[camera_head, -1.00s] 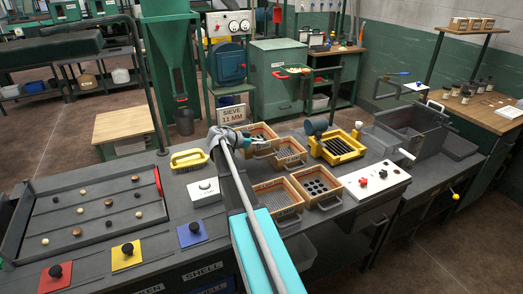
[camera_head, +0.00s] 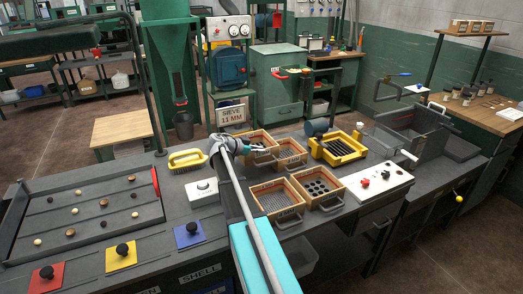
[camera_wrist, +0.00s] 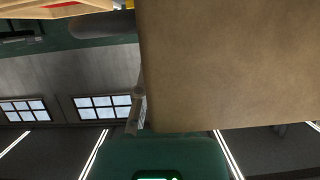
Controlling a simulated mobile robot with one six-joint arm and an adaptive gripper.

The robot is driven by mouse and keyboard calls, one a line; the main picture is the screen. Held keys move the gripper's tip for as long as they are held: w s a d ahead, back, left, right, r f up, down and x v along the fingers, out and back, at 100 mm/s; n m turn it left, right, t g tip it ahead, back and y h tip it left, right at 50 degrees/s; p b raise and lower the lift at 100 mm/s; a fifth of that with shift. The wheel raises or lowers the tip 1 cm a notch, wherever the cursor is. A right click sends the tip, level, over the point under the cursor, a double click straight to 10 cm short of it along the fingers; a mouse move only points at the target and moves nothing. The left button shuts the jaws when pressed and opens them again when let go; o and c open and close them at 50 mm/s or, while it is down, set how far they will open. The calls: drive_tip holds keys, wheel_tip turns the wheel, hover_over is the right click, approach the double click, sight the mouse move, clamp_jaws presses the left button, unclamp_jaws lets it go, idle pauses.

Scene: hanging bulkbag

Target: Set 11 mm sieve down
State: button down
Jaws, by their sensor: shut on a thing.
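Several wooden-framed sieves with wire handles sit close together on the dark bench. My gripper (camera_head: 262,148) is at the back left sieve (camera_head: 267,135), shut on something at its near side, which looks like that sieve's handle. The grip itself is too small to see clearly. A sign (camera_head: 232,116) behind reads "SIEVE 11 MM". The back right sieve (camera_head: 290,151), front left sieve (camera_head: 272,197) and front right sieve (camera_head: 320,187) stand beside it. In the wrist view a plain brown panel (camera_wrist: 235,65) fills the right side, very close; the fingertips are hidden there.
A yellow brush (camera_head: 187,160) and a white box (camera_head: 202,192) lie to the left. A sorting tray (camera_head: 85,215) is at far left.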

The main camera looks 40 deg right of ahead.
drive_tip(key=shift+f+b, duration=0.4)
drive_tip(key=shift+f, duration=0.1)
drive_tip(key=c, duration=0.8)
unclamp_jaws()
drive_tip(key=shift+o, duration=0.2)
drive_tip(key=shift+r, duration=0.1)
drive_tip(key=shift+r+p, duration=0.6)
drive_tip(key=shift+p, duration=0.1)
drive_tip(key=p+v, duration=0.4)
drive_tip(key=v, duration=0.8)
